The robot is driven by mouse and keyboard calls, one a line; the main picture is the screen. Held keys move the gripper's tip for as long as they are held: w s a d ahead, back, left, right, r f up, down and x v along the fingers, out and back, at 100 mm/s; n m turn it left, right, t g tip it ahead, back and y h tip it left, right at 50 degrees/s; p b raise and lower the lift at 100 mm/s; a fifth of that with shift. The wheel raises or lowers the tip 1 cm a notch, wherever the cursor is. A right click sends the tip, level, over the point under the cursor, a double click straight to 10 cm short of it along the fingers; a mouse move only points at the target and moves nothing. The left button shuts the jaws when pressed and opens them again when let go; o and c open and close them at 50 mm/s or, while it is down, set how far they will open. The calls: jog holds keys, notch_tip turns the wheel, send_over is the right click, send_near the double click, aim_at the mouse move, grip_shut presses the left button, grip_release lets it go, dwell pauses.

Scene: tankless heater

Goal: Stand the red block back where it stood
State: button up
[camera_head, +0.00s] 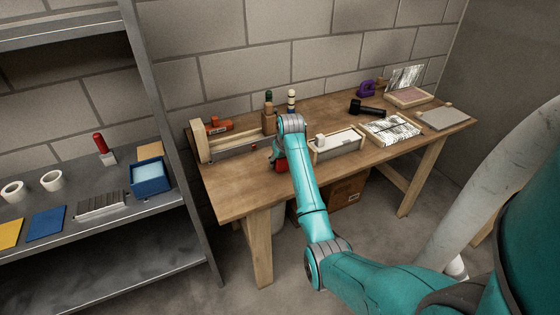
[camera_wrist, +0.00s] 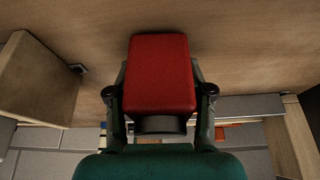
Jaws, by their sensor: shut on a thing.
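The red block (camera_wrist: 160,72) is between the two fingers of my gripper (camera_wrist: 160,95) in the wrist view, with a finger against each side. My gripper is shut on it. In the head view a small part of the red block (camera_head: 282,165) shows beside my gripper (camera_head: 277,159), over the workbench (camera_head: 235,196) near its front edge. My arm hides much of the gripper there. I cannot tell whether the block touches the bench top.
On the bench, a wooden piece with a metal strip (camera_head: 235,147) lies left of my gripper and a wooden tray (camera_head: 338,148) lies right. Upright bottles (camera_head: 291,99) stand behind. A black tool (camera_head: 366,108) lies farther right. A metal shelf (camera_head: 75,215) stands left. The bench's front left is clear.

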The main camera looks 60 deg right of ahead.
jog(key=shift+f, duration=0.3)
jog(key=o, duration=1.5)
jog(key=shift+f, duration=0.1)
jog(key=v, duration=1.2)
